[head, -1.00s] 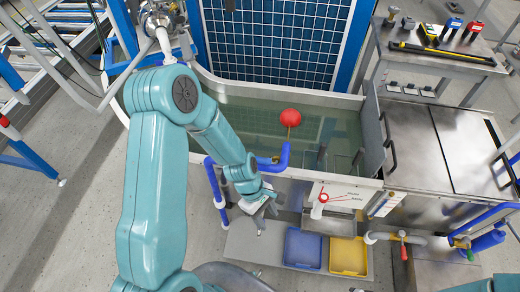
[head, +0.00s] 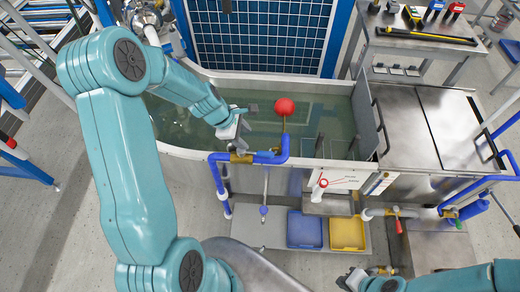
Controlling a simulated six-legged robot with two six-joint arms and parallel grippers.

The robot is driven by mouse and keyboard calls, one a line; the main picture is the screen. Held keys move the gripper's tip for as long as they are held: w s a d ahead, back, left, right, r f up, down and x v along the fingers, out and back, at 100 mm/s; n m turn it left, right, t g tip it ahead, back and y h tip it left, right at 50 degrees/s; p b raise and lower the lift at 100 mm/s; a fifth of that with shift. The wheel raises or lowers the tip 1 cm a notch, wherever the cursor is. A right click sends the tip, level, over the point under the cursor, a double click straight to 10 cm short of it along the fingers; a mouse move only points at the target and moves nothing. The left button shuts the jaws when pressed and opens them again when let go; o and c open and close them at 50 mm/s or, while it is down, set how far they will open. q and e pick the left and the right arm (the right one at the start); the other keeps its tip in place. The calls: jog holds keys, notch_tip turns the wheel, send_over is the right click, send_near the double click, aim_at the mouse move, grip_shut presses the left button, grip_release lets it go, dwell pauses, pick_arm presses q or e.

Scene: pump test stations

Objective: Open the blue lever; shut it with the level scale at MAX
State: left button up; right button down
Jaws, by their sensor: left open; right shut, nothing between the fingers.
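A thin metal rod with a blue end hangs below the blue pipe at the tank front; I take it as the blue lever (head: 263,210). My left gripper (head: 242,127) is open and empty above the tank's front rim, just above the blue pipe and apart from the lever. A white panel with red pointer lines, seemingly the level scale (head: 358,181), is on the tank front; its marks are too small to read. The tank (head: 190,154) holds greenish water with a red float ball (head: 285,106). My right gripper (head: 352,280) is shut and empty at the bottom edge.
The blue pipe (head: 283,152) with a brass valve (head: 241,158) crosses the tank's front rim. A red lever (head: 398,226) is on a pipe at right. Blue (head: 304,230) and yellow (head: 347,232) bins stand low in front. A steel cabinet (head: 408,130) adjoins the tank.

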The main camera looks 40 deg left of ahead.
aim_at(262, 153)
pick_arm(q)
jog(key=b+x, duration=0.2)
jog(key=x, duration=1.1)
grip_shut()
